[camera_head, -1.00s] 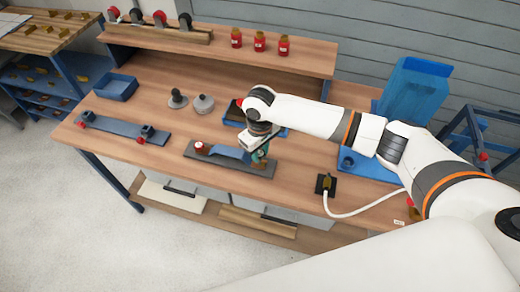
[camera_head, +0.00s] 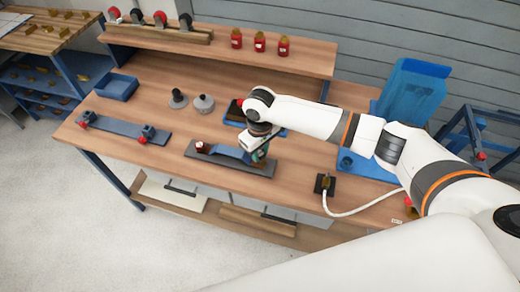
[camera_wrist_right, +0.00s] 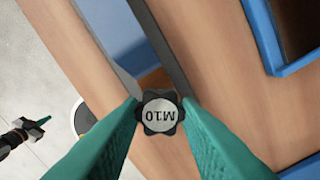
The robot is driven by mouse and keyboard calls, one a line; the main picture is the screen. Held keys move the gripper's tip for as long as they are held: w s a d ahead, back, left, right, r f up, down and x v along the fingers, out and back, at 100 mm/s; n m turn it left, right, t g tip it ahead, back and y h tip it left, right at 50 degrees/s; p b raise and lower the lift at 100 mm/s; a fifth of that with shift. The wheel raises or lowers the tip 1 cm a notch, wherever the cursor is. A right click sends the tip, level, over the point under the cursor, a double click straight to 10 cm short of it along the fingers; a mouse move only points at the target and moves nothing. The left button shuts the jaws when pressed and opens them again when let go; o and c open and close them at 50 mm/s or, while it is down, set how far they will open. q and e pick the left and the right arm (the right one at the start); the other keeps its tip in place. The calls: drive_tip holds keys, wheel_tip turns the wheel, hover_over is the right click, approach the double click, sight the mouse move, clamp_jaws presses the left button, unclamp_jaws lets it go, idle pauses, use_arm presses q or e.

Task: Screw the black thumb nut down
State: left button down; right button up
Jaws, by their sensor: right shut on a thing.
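The black thumb nut (camera_wrist_right: 158,112), a lobed knob with a pale top marked M10, sits between the teal fingertips of my right gripper (camera_wrist_right: 158,114) in the right wrist view. The fingers are shut on it from both sides. In the head view my right gripper (camera_head: 261,156) is low over the right end of a dark base plate (camera_head: 262,171) with a blue part (camera_head: 232,152) on it. The nut is hidden there. In the wrist view a small black, teal-tipped thing (camera_wrist_right: 22,134) at the lower left looks like my left gripper; its opening is unclear.
A red-topped piece (camera_head: 201,147) stands at the plate's left end. A blue tray (camera_head: 238,121) lies behind my right gripper. A black holder (camera_head: 325,184) with a white hose is to the right.

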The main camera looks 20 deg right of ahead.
sight(260, 155)
drive_tip(key=shift+f, duration=0.15)
drive_tip(key=shift+f, duration=0.5)
drive_tip(key=shift+p, duration=0.5)
drive_tip(key=shift+f, duration=0.45)
idle(0.7)
drive_tip(key=shift+p, duration=0.5)
drive_tip(key=shift+f, duration=0.4)
idle(1.1)
